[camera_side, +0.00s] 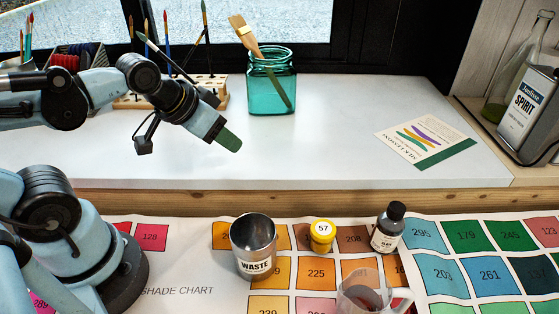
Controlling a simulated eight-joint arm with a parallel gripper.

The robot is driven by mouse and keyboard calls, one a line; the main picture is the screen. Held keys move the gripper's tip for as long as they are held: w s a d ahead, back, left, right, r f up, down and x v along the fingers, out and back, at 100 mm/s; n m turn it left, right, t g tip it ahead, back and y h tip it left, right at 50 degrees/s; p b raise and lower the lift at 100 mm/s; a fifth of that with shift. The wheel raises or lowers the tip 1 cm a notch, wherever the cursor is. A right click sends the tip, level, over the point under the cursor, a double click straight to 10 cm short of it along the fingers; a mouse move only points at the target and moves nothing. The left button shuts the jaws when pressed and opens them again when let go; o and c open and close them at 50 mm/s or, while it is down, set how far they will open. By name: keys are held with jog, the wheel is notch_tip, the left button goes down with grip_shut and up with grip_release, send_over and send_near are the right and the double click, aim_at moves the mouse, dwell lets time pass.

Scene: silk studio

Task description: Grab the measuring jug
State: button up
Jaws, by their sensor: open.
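The measuring jug (362,297) is clear, with a handle on its right side. It stands on the shade chart at the bottom edge of the view, which cuts off its lower part. Something dark reddish shows through its wall. My gripper (230,142) is up and to the left, over the white sill, well apart from the jug. Its green-tipped end points down to the right, and nothing shows in it.
A metal waste cup (253,247), a yellow-lidded pot (322,236) and a dark-capped bottle (388,228) stand behind the jug. The sill's middle is clear.

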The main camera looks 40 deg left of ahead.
jog(key=shift+o, duration=0.2)
jog(key=w+d+r+m+g+h, duration=0.1)
jog(key=w+d+r+m+g, duration=0.3)
jog(key=d, duration=0.6)
jog(key=m+g+y, duration=0.1)
jog(key=m+g, duration=0.2)
send_over(400, 309)
jog(key=w, duration=0.1)
notch_tip(400, 309, down, 10)
jog(key=f, duration=0.3)
jog(key=shift+s+d+f, duration=0.1)
jog(key=shift+s+f, duration=0.1)
jog(key=shift+f, duration=0.7)
